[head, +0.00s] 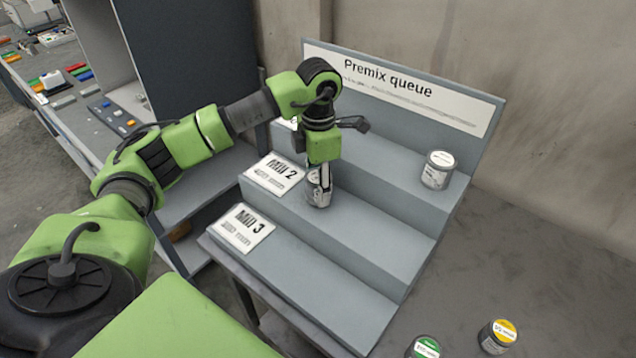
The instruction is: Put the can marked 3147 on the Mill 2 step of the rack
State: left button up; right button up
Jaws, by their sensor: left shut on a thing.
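The Premix queue rack (370,225) is a grey stepped stand with a titled back board. The Mill 2 card (275,173) lies at the left end of the middle step. The Mill 3 card (242,228) lies at the left end of the lowest step. My left gripper (319,180) points down over the middle step and is shut on a small grey can (319,198). The can is upright, right of the Mill 2 card, at or just above the step; I cannot tell if it touches. Its number is not readable. My right gripper is not in view.
A white-labelled can (438,170) stands at the right on the top step. A yellow-topped can (498,336) and a green-topped can (424,347) stand on the table at lower right. The right parts of the middle and lowest steps are clear.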

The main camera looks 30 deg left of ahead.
pick_arm(q)
jog(key=shift+f, duration=0.55)
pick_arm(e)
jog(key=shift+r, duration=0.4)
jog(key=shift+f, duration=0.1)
pick_arm(q)
jog(key=o, duration=0.8)
jog(key=shift+f, duration=0.2)
jog(key=o, duration=0.4)
jog(key=shift+o, duration=0.2)
jog(key=shift+r, duration=0.15)
